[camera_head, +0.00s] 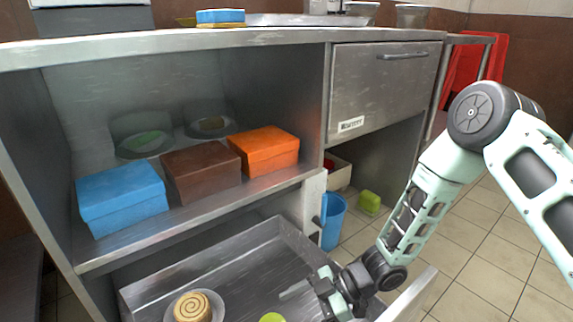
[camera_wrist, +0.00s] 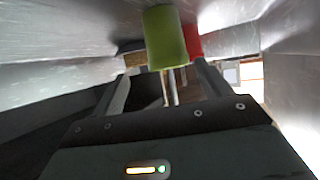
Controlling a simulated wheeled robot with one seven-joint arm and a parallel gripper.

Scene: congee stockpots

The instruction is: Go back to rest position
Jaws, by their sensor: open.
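My gripper (camera_head: 303,281) is low over the open steel drawer (camera_head: 252,250), its fingers apart. In the wrist view my gripper (camera_wrist: 163,72) shows two spread fingers with nothing clasped between them. A green cylinder-like object (camera_wrist: 165,40) is ahead of the fingertips there, with a red object (camera_wrist: 193,42) behind it. In the head view a green object (camera_head: 272,318) is cut off by the bottom edge, near my gripper. I cannot tell if it is the same one.
A spiral roll (camera_head: 192,307) sits on a plate in the drawer. Blue (camera_head: 122,195), brown (camera_head: 202,174) and orange (camera_head: 264,150) boxes stand on the shelf above. A blue bin (camera_head: 333,222) and green block (camera_head: 370,202) are right of the shelf. Tiled floor (camera_head: 480,230) lies open at right.

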